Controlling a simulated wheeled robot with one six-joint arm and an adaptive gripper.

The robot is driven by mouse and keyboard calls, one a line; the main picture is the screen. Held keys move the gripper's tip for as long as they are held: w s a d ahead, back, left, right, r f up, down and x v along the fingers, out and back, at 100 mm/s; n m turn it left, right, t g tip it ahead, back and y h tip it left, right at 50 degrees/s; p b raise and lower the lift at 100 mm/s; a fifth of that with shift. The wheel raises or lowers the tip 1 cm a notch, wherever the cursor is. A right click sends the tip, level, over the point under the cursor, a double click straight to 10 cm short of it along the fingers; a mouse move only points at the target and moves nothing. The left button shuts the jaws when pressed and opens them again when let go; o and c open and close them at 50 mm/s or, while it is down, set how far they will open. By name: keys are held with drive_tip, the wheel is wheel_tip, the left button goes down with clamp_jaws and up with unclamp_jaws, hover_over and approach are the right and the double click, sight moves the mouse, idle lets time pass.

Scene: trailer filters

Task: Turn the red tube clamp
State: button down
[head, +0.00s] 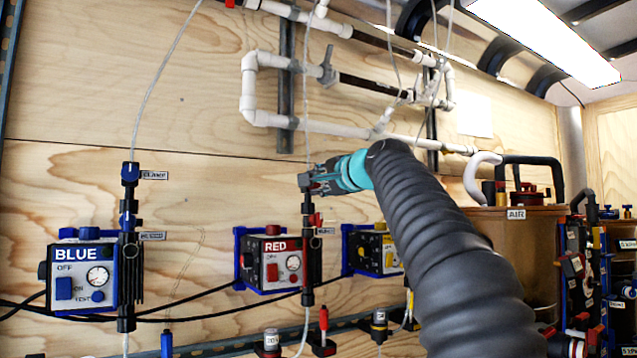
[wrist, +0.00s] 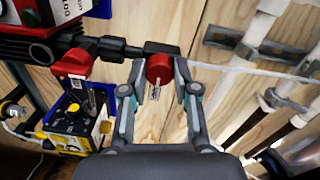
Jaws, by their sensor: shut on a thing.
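The red tube clamp (wrist: 159,68) shows in the wrist view as a round red knob on a black fitting, with a small tag hanging below it. My gripper (wrist: 161,78) has one finger on each side of the knob and is shut on it. In the head view my gripper (head: 318,180) is at the top of the column beside the red box, and it hides the clamp's knob. A thin clear tube runs up from the clamp's black fitting (head: 305,181).
A second red knob (wrist: 72,64) with a tag sits on the same column, below the clamp; the red box (head: 272,258) is beside it. The yellow box (head: 376,250) is to the right, the blue box (head: 83,274) at left. White pipes (head: 300,122) run above.

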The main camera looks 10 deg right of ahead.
drive_tip(key=c, duration=0.9)
unclamp_jaws()
drive_tip(key=shift+o, duration=0.2)
drive_tip(key=v, duration=1.2)
